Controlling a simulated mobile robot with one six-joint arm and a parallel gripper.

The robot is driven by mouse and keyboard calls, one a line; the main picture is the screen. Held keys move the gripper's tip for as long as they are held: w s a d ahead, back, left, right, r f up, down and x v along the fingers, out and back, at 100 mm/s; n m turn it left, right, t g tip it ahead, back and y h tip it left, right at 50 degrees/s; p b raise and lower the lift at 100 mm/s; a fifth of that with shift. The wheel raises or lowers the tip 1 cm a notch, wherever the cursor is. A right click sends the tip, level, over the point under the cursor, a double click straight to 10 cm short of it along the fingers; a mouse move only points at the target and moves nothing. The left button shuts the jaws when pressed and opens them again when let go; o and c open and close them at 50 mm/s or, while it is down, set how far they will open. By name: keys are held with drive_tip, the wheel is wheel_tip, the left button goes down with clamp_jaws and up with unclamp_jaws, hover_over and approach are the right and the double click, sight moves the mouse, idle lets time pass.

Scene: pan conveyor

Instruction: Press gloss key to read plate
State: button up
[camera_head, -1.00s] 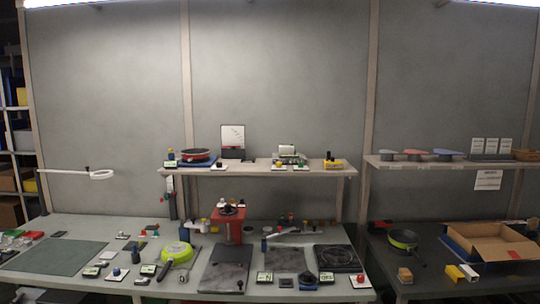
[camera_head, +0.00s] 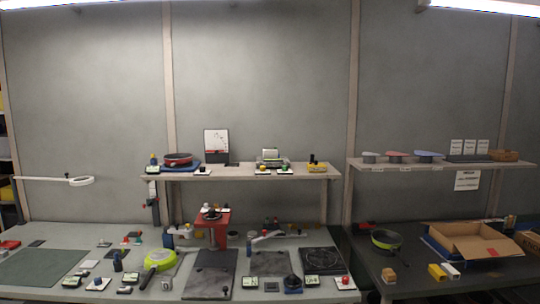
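No gloss key can be told by its label at this size. White pads with coloured buttons stand on the bench: a red-button pad (camera_head: 345,283) at the right end and a blue-button pad (camera_head: 98,284) at the left. Small display units stand near the front edge, one display (camera_head: 250,283) left of a dark blue round-topped device (camera_head: 292,282) and another display (camera_head: 311,281) right of it. Flat dark plates lie behind them: a left plate (camera_head: 210,275), a middle plate (camera_head: 268,263) and a ringed square plate (camera_head: 322,261). My gripper is not in view.
A red press (camera_head: 212,232) stands mid-bench. A green pan (camera_head: 160,260) lies left of it. A shelf (camera_head: 230,175) above holds a red pan (camera_head: 178,159) and more button pads. A darker right bench holds another pan (camera_head: 386,240) and an open carton (camera_head: 475,242).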

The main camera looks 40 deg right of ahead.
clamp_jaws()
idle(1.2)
